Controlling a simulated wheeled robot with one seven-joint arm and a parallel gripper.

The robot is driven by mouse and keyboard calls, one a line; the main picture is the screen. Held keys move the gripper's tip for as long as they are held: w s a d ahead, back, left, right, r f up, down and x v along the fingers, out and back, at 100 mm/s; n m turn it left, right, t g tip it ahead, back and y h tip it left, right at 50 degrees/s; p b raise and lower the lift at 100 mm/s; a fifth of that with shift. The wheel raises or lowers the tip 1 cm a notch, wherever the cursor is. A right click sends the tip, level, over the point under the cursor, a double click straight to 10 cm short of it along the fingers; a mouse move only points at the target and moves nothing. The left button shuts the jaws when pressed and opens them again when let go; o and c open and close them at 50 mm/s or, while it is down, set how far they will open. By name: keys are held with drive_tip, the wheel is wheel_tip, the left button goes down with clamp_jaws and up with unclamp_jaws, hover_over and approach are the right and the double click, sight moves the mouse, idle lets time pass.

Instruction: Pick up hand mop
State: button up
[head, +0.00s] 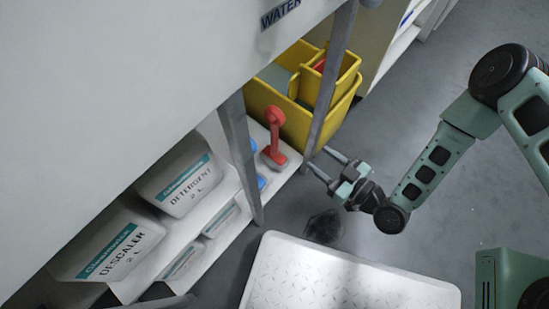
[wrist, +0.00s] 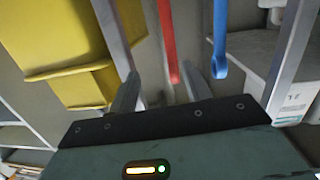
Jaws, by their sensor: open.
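A red tool (head: 273,142) with an upright handle and a wider base stands on the lower shelf in the head view; it looks like the hand mop, though I cannot be sure. In the wrist view its red handle (wrist: 167,38) shows between and beyond the fingertips. A blue-handled tool (wrist: 220,40) is just right of it; only small blue parts (head: 262,183) show in the head view. My gripper (head: 318,158) is open and empty, in front of the shelf by a grey post, to the right of the red tool. Its fingers also show in the wrist view (wrist: 161,70).
Grey shelf posts (head: 330,75) (wrist: 112,35) stand close to my gripper. A yellow mop bucket (head: 290,118) is behind. White detergent (head: 178,182) and descaler (head: 108,250) containers line the shelf at left. A pale platform (head: 330,275) lies below; floor at right is clear.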

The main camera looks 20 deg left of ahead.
drive_tip(key=s+m+t, duration=0.1)
drive_tip(key=s, duration=0.2)
drive_tip(key=b, duration=0.5)
approach(278, 130)
drive_tip(key=shift+t+y, duration=0.3)
drive_tip(key=shift+t, duration=0.1)
drive_tip(key=w+a, duration=0.1)
drive_tip(key=w+a+f, duration=0.1)
drive_tip(key=a, duration=0.2)
drive_tip(key=shift+w+a+f, duration=0.25)
drive_tip(key=shift+w+f, duration=0.15)
drive_tip(key=shift+r+b+x, duration=0.2)
drive_tip(key=shift+b+x, duration=0.55)
drive_tip(key=shift+x, duration=0.75)
drive_tip(key=shift+r+b+x, duration=0.25)
drive_tip(key=shift+b+x, duration=0.5)
drive_tip(key=shift+x, duration=0.7)
drive_tip(key=shift+s, duration=0.15)
drive_tip(key=c, duration=1)
